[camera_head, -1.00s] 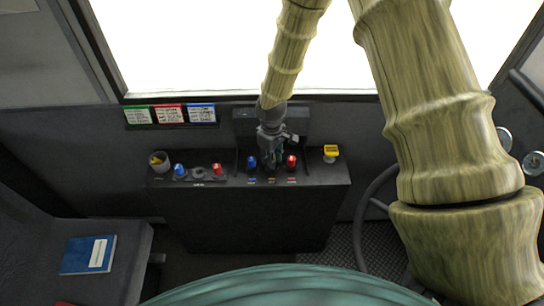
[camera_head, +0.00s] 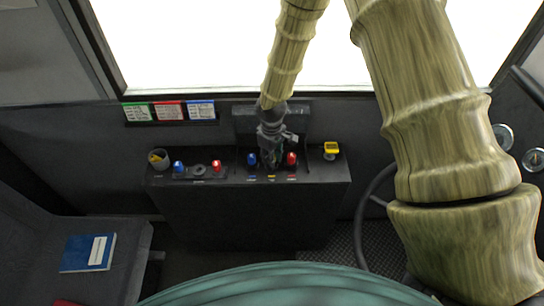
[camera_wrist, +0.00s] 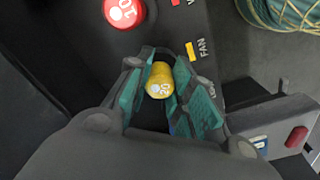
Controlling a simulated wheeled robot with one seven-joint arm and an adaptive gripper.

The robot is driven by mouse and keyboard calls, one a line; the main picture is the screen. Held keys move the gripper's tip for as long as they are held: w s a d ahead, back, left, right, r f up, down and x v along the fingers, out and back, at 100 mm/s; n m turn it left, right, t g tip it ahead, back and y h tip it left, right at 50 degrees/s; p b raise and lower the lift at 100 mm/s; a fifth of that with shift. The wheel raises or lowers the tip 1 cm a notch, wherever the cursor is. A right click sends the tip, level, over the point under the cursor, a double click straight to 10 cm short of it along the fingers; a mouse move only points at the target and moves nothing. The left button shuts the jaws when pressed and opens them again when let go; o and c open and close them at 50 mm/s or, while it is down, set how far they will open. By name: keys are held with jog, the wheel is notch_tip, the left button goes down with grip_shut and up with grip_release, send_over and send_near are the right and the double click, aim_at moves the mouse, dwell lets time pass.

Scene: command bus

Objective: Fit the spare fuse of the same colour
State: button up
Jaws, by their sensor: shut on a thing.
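My gripper (camera_wrist: 160,88) is shut on a yellow fuse (camera_wrist: 159,80) marked 20, with its teal pads on either side. In the head view my gripper (camera_head: 271,160) is at the console's middle position, between a blue fuse (camera_head: 252,159) and a red fuse (camera_head: 291,159). In the wrist view the held fuse is beside the yellow mark (camera_wrist: 190,51) and the FAN label. A red fuse (camera_wrist: 124,12) marked 10 is at the upper left there. The fingers hide the fuse's lower end, so I cannot tell whether it is seated.
The spare holder (camera_head: 199,171) at left has a blue fuse (camera_head: 178,167), a red fuse (camera_head: 216,166) and an empty middle place. A grey cup (camera_head: 159,160) with something yellow in it stands at far left. A yellow-topped object (camera_head: 331,149) stands at right. A raised panel is behind my gripper.

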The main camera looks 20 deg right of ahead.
jog(key=o, duration=0.9)
jog(key=shift+c, duration=0.2)
notch_tip(320, 180, up, 12)
jog(key=shift+s+f, duration=0.1)
dwell(0.4)
